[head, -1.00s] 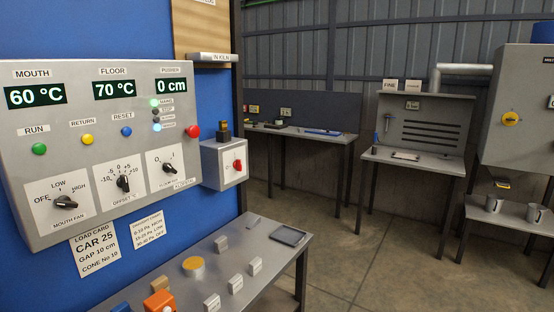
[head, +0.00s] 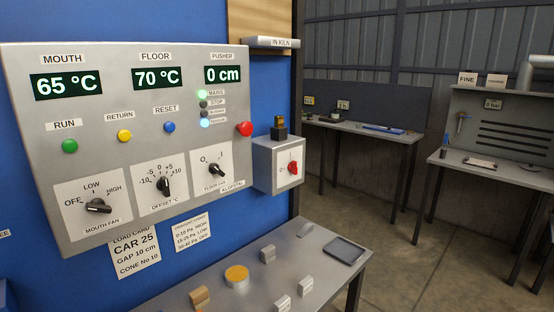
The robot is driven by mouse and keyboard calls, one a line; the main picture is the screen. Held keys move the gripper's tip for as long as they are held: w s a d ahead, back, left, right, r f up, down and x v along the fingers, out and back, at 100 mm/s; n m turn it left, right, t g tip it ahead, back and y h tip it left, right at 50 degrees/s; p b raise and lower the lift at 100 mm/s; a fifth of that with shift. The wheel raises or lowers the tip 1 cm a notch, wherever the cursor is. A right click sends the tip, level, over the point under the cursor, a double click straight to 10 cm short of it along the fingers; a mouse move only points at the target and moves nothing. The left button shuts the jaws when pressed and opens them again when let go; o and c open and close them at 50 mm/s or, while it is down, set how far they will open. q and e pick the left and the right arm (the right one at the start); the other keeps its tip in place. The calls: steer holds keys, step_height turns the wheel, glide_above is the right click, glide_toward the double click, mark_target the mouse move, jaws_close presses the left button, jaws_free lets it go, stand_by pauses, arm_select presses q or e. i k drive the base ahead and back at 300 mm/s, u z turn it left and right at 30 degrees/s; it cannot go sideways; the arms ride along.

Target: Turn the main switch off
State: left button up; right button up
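A red rotary switch (head: 293,168) sits on a white plate on the front of a small grey box (head: 268,165), right of the control panel. Its handle looks roughly upright, and a small mark shows to its left. No readable name marks it as the main switch. The grey control panel (head: 40,150) has a lit green lamp (head: 202,95) beside a small label that seems to read MAINS. It also carries a red button (head: 244,129), a MOUTH FAN knob (head: 98,207), an OFFSET knob (head: 164,186) and another black knob (head: 216,170). Neither gripper is in view.
A grey table (head: 215,297) below the panel holds small labelled blocks, a yellow round piece (head: 237,274) and a dark tablet (head: 344,250). An IN KILN ledge (head: 271,42) juts out above the switch box. Open floor (head: 385,255) lies to the right, before two benches.

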mark_target(293, 166)
steer(key=z, duration=0.5)
steer(key=k, duration=0.6)
steer(key=z, duration=0.7)
steer(key=i, duration=1.05)
steer(key=u, duration=1.05)
steer(key=i, duration=1)
steer(key=u, duration=1)
